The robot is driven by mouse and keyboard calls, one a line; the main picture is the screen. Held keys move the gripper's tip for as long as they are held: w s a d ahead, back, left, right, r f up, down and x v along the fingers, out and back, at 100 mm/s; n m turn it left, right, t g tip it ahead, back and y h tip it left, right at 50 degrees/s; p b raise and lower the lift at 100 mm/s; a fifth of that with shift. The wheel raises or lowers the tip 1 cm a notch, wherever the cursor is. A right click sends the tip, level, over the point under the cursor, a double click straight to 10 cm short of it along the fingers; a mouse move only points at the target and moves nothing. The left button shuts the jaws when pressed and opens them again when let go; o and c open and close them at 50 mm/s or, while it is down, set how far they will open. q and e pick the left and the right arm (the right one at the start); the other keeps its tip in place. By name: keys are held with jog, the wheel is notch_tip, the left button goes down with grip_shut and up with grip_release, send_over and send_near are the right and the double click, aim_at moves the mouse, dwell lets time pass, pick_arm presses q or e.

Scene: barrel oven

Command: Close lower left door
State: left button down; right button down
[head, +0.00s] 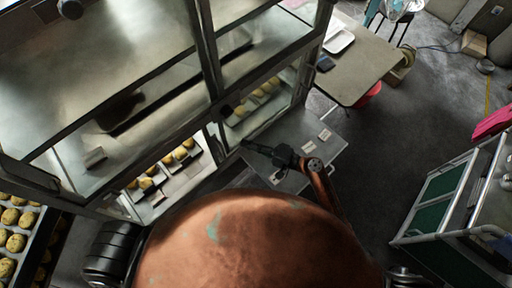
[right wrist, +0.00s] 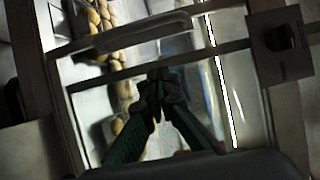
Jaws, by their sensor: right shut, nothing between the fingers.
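The oven's lower left compartment (head: 155,200) shows in the head view as a bright opening with dark trays of pastries. I cannot tell how far its door stands open. My right gripper (head: 246,146) is shut and empty, at the lower front of the oven near the post between the two lower compartments. In the right wrist view its fingertips (right wrist: 160,82) meet in front of a framed pane, with pastries behind. I cannot tell if they touch the frame. My left gripper is not in view.
The lower right compartment (head: 262,100) also holds pastries. A grey surface with white labels (head: 325,134) lies below my right forearm. A table (head: 362,62) stands behind, a green-panelled cart (head: 440,185) at right. A pastry rack (head: 15,235) is at far left. Open floor lies between table and cart.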

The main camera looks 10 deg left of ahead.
jog(key=s+a+p, duration=0.1)
jog(key=s+a, duration=0.1)
jog(key=a, duration=0.3)
jog(key=shift+s+a, duration=0.2)
jog(key=shift+s, duration=0.2)
